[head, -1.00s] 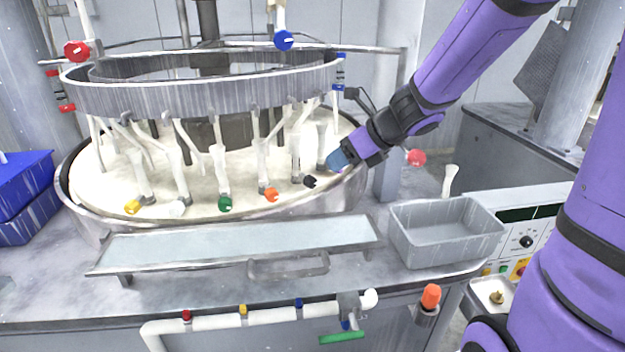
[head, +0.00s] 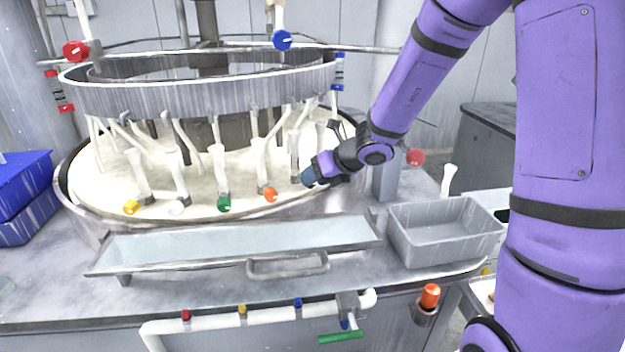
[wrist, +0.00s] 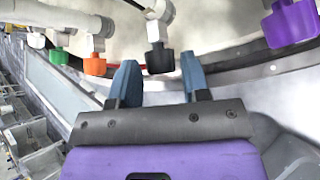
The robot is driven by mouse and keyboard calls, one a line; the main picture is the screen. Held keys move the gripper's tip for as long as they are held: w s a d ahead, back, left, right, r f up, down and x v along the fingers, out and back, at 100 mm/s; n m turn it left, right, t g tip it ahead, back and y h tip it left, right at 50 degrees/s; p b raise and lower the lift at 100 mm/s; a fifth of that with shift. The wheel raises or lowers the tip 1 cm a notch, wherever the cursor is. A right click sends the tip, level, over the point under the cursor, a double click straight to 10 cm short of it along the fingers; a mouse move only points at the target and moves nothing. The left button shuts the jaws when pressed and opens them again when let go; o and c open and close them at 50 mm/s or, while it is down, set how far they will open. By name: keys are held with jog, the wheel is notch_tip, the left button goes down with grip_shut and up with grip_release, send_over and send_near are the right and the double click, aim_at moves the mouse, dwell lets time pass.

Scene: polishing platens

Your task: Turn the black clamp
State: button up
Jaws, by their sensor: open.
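The black clamp (wrist: 159,58) is a small dark knob on the end of a white and metal fitting in the wrist view. It sits just beyond and between the two blue fingertips of my gripper (wrist: 158,82), which are apart with nothing held between them. In the head view my gripper (head: 308,177) is at the front right rim of the round platen, right of the orange clamp (head: 270,194). There the gripper hides the black clamp.
Orange (wrist: 95,66), green and white clamps line up to the left; a purple clamp (wrist: 290,24) is at the right. A long tray (head: 240,240) lies in front of the platen. A grey bin (head: 445,250) stands at the right.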

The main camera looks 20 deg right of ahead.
jog(key=shift+x, duration=0.8)
jog(key=c, duration=0.6)
jog(key=shift+c, duration=0.2)
jog(key=shift+a+n+t+h, duration=0.15)
jog(key=shift+n+t+h, duration=0.15)
jog(key=shift+n+h, duration=0.3)
jog(key=shift+h, duration=0.5)
jog(key=shift+s+a+n+t+h, duration=0.1)
jog(key=shift+n+t+h, duration=0.25)
jog(key=shift+h, duration=0.25)
jog(key=shift+n+t+h, duration=0.45)
jog(key=shift+n+h, duration=0.3)
jog(key=shift+h, duration=0.45)
